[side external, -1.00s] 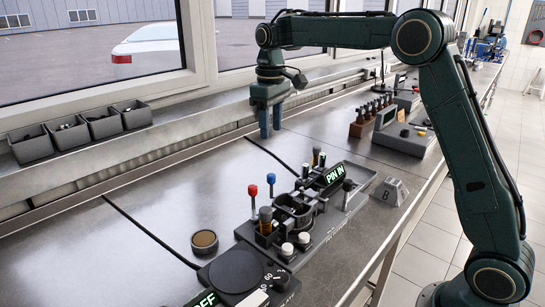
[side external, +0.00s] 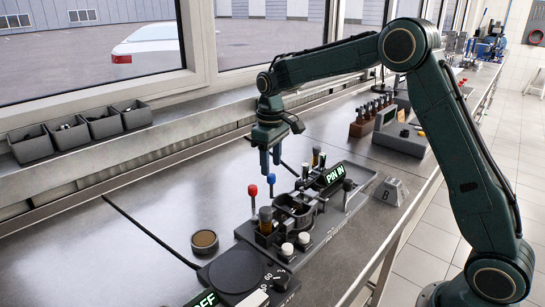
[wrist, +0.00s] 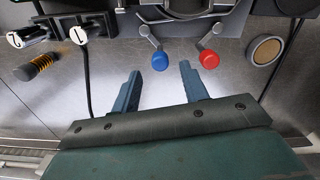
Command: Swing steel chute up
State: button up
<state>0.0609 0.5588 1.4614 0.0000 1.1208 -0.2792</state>
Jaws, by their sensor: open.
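A dark fixture (side external: 327,222) stands on the steel bench, with a lit "PIN IN" display (side external: 337,179). On its window side stand a lever with a blue knob (side external: 271,178) and a lever with a red knob (side external: 253,191); the wrist view shows the blue knob (wrist: 160,61) and red knob (wrist: 209,59) too. I cannot tell which part is the steel chute. My gripper (side external: 270,167) is open and empty, pointing down close to the blue knob. In the wrist view the blue knob appears between and just beyond the fingertips (wrist: 160,72). I see no contact.
A dial unit (side external: 238,270) sits at the front, with a round brown-topped tin (side external: 204,242) beside it. A grey block marked 8 (side external: 391,192) stands right of the fixture. Grey bins (side external: 103,122) line the sill. A black cable (side external: 150,232) crosses the otherwise clear left bench.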

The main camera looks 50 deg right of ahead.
aim_at(271, 174)
jog(key=shift+f, duration=1.8)
grip_shut()
